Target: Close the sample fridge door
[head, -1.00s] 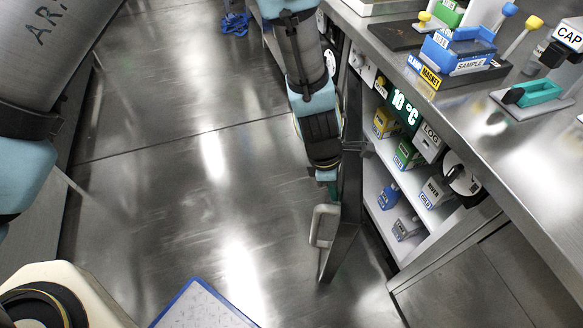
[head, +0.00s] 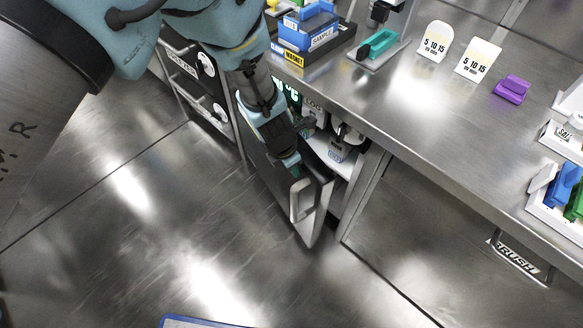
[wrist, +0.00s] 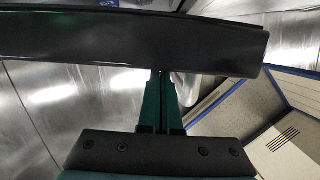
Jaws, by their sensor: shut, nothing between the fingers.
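The sample fridge door (head: 274,186) stands partly open under the steel counter, its pale loop handle (head: 298,203) facing out. A narrow part of the shelved fridge interior (head: 343,168) shows behind its free edge. My gripper (head: 294,170) is shut and empty at the door's outer face, close to the handle; whether it touches is unclear. In the wrist view, my green fingers (wrist: 161,105) are together, with their tips at a dark bar (wrist: 130,43) that looks like the door's edge. A pale curved piece, perhaps the handle, shows beside them.
The steel counter (head: 420,125) runs above the fridge and carries a blue sample rack (head: 308,32), a green-topped stand (head: 377,45) and white cards. A "BRUSH" drawer handle (head: 518,262) is at lower right. The floor left of the door is clear.

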